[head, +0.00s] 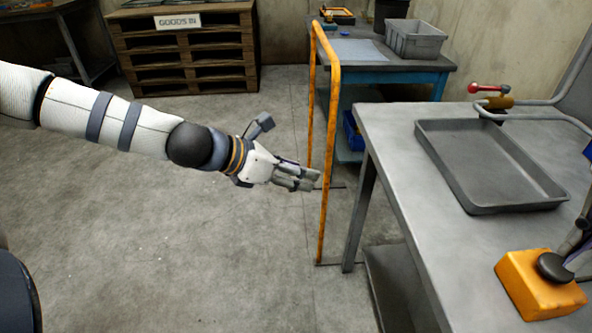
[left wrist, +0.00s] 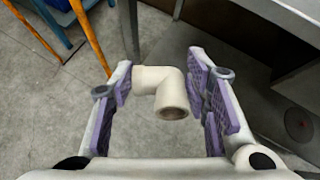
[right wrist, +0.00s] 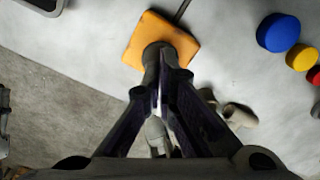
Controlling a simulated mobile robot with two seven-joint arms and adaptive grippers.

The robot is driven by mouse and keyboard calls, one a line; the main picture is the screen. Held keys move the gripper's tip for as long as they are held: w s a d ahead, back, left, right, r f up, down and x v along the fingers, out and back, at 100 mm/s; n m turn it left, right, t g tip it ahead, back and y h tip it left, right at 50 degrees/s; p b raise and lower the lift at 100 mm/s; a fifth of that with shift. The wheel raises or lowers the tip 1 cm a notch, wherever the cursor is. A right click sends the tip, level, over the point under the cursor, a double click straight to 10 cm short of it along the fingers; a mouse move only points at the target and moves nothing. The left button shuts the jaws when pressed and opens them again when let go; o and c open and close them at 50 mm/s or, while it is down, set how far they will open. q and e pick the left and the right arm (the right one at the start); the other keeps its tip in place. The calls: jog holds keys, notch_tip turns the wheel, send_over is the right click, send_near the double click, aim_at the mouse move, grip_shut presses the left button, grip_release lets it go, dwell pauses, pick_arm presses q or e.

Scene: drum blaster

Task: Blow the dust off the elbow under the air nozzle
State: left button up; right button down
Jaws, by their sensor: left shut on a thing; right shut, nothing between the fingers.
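A cream pipe elbow (left wrist: 163,90) sits between the fingers of my left gripper (left wrist: 160,95), its open end toward the wrist camera. Any dust on it is too fine to make out. In the head view my left gripper (head: 305,180) is over the floor beside the orange rail, left of the metal table. My right gripper (right wrist: 160,90) is shut and empty, above an orange block (right wrist: 145,35) with a dark round fitting. That block also shows in the head view (head: 525,282). I cannot clearly identify the air nozzle.
The metal table (head: 385,135) holds a grey tray (head: 500,205) and a red-handled valve (head: 490,90). The orange rail (head: 332,120) stands close to the left hand. Blue (right wrist: 278,33) and yellow (right wrist: 301,58) round pieces and a cream piece (right wrist: 240,115) lie right of the orange block.

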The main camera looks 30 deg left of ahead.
dwell(0.4)
pick_arm(q)
jog(key=w+d+r+n+t+h, duration=0.15)
jog(key=w+d+r, duration=0.35)
jog(key=w+r, duration=0.5)
jog(key=w+d+r+t+h, duration=0.2)
jog(key=d+r+t, duration=0.1)
jog(key=d+r, duration=1.25)
jog(key=w+d+r, duration=0.1)
jog(key=w+d, duration=0.7)
jog(key=d, duration=0.1)
jog(key=shift+r, duration=0.3)
jog(key=shift+g, duration=0.25)
pick_arm(e)
jog(key=shift+f, duration=1.45)
dwell(1.6)
jog(key=shift+r, duration=3.6)
